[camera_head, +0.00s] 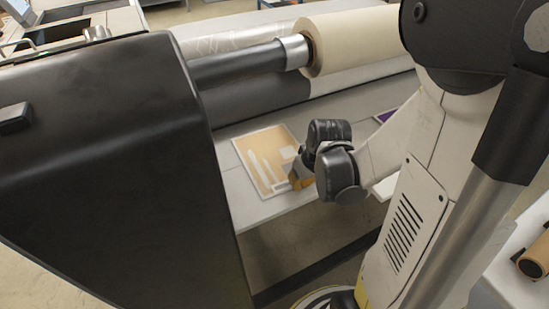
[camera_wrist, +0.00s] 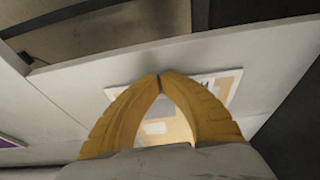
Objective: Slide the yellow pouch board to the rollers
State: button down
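The yellow pouch board (camera_head: 276,142), yellow-tan with white shapes and a pale border, lies flat on the light grey table. My gripper (camera_head: 294,180) is over its near right part in the head view and hides some of it. In the wrist view the board (camera_wrist: 224,88) shows behind and between the yellow fingers. The fingertips (camera_wrist: 160,83) meet with nothing seen between them, so the gripper is shut and empty. I cannot tell whether the tips touch the board. A large cream roll (camera_head: 350,42) and a grey roller (camera_head: 245,65) are behind the table.
A purple board (camera_head: 385,115) lies farther right on the table, partly hidden by my arm; its edge shows in the wrist view (camera_wrist: 10,143). A black machine housing (camera_head: 100,150) stands at the left. The table's front edge is close to the board.

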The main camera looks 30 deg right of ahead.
aim_at(280, 166)
jog(key=shift+w+b, duration=0.5)
jog(key=shift+w, duration=3.5)
dwell(0.8)
jog(key=shift+s, duration=0.25)
jog(key=shift+a, duration=0.2)
jog(key=shift+a, duration=0.65)
jog(key=shift+w+b, duration=0.35)
jog(key=shift+w, duration=1.05)
jog(key=shift+s, duration=0.65)
